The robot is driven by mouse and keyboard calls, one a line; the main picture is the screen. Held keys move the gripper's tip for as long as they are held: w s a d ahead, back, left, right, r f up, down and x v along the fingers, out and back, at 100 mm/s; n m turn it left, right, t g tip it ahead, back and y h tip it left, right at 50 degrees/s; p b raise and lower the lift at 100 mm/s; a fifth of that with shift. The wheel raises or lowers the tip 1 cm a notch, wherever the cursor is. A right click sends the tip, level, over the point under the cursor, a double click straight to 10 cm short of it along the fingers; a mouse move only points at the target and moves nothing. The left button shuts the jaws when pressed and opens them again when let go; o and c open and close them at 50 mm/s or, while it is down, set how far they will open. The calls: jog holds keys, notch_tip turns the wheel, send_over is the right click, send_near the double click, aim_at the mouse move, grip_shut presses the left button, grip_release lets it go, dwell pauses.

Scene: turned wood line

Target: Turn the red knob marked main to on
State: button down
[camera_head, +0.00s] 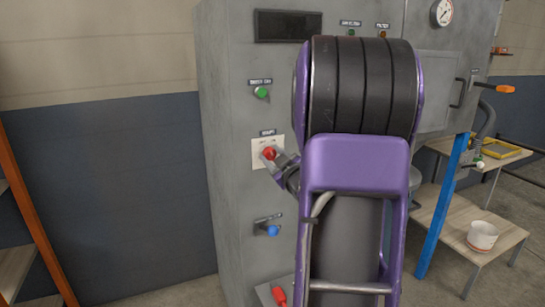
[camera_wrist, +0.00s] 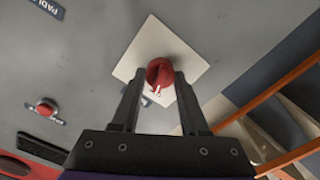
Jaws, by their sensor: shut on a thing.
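The red knob (camera_head: 269,153) sits on a white square plate (camera_head: 258,145) on the front of the grey cabinet. The small label above the plate is too small to read surely. The plate has small marks near its top. My gripper (camera_wrist: 160,84) is shut on the red knob (camera_wrist: 160,72), with one finger on each side. A small white mark shows on the knob's lower edge in the wrist view. In the head view my arm covers much of the cabinet, and the gripper partly hides the knob and the plate's right side.
A green knob (camera_head: 261,92) is above and a blue one (camera_head: 272,230) below. A red handle (camera_head: 279,296) is at the bottom. Another red knob (camera_wrist: 46,108) shows in the wrist view. A bench with a white tub (camera_head: 482,237) stands right; an orange-edged shelf (camera_head: 40,236) stands left.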

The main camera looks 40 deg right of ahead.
jog(key=m, duration=0.5)
jog(key=shift+r+p, duration=0.1)
jog(key=shift+p, duration=0.25)
jog(key=shift+d+m+p, duration=0.1)
jog(key=shift+m+p, duration=0.45)
jog(key=shift+m, duration=1.85)
jog(key=shift+c, duration=2.1)
grip_release()
